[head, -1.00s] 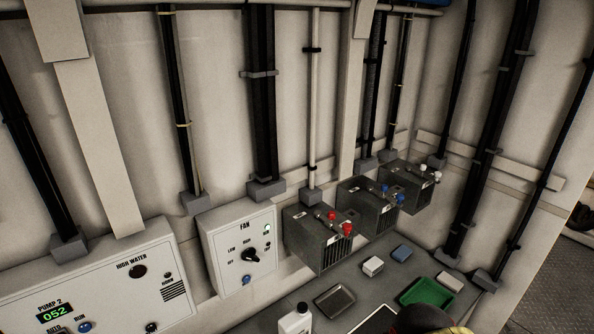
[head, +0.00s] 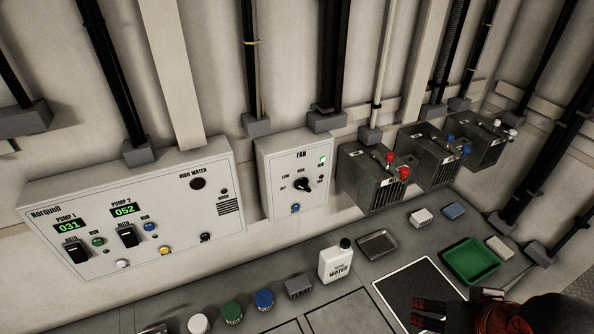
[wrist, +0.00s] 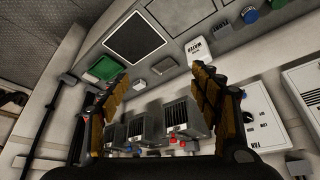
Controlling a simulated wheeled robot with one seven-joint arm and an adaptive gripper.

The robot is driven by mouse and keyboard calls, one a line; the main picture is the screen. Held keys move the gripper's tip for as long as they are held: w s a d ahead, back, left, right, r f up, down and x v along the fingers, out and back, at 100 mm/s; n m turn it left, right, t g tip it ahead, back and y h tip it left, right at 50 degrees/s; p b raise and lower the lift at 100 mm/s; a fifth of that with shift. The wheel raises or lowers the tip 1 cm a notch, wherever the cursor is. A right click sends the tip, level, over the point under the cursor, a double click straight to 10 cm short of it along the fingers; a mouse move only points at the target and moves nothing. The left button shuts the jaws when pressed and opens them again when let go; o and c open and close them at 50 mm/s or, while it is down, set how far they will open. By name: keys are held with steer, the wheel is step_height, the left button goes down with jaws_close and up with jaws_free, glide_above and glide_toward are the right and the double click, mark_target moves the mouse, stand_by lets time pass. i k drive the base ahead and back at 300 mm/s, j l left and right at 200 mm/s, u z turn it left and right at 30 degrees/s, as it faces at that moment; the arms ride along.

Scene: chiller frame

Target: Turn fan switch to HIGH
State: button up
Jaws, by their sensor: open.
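The fan box (head: 268,190) is a pale grey panel on the wall, labelled FAN. Its black rotary switch (head: 302,185) sits mid-panel among the labels OFF, LOW and HIGH; the pointer's exact setting is too small to read surely. A lit indicator is at its upper right and a blue button below. My gripper (head: 420,314) is low at the right of the head view, over the counter and well apart from the switch. In the wrist view its fingers (wrist: 160,75) are spread wide and empty.
A pump panel (head: 130,212) is left of the fan box. Dark grey boxes with red, blue and white valves (head: 375,178) are on its right. Below, the counter holds a white water bottle (head: 336,262), several coloured caps, a green tray (head: 470,260) and a small dark tray (head: 377,245).

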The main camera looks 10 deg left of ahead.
mark_target(301, 184)
steer(key=i+l+u, duration=0.1)
steer(key=u, duration=0.3)
steer(key=l+u, duration=0.55)
steer(key=u, duration=0.3)
steer(key=i, duration=0.05)
